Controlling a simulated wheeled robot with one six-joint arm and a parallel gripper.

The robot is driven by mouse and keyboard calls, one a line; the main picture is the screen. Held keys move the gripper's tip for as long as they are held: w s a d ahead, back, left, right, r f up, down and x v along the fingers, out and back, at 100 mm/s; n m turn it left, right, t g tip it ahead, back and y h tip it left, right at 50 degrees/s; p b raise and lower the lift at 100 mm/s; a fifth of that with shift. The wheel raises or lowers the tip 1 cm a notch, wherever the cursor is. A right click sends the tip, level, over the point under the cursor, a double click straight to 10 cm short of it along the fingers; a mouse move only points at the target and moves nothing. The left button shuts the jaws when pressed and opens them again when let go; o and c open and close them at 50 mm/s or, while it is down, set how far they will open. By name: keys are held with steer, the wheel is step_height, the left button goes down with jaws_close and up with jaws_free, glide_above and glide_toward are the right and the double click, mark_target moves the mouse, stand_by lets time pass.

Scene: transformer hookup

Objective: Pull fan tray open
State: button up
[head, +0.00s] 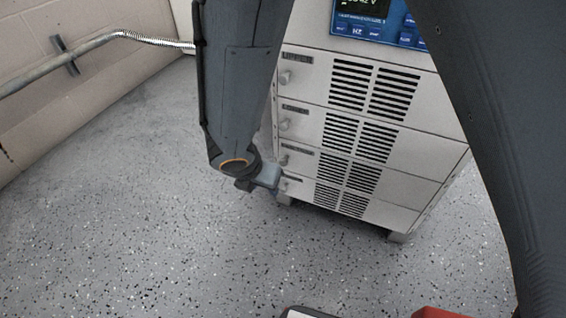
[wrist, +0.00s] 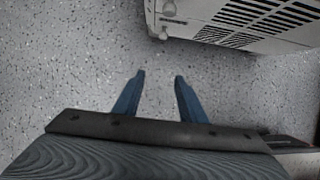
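A pale grey cabinet (head: 440,100) holds several stacked slotted panels, each with a small round knob at its left end. The knobs show on the top panel (head: 286,77), the second (head: 285,124) and the third (head: 284,160). My gripper (head: 270,177) is low, by the left side of the lowest panels in the head view. In the wrist view my gripper (wrist: 160,75) has its two blue fingers apart with only floor between them. The cabinet's lower front (wrist: 215,18) and a knob (wrist: 168,8) are beyond the fingertips, up and right.
A lit display (head: 378,18) is above the panels. A pipe (head: 75,60) runs along the block wall (head: 45,100) at the left. The speckled floor (head: 150,240) is clear in front of the cabinet and to its left.

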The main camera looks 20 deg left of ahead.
mark_target(283, 161)
steer(key=w, duration=0.4)
steer(key=w+b, duration=0.1)
steer(key=w, duration=0.3)
steer(key=w+d, duration=0.1)
steer(key=w, duration=0.3)
steer(key=shift+b, duration=0.35)
steer(key=shift+f+b, duration=0.45)
steer(key=shift+f, duration=0.3)
steer(key=shift+w+f+b, duration=0.3)
steer(key=shift+w+f, duration=0.05)
steer(key=shift+f, duration=0.25)
jaws_close()
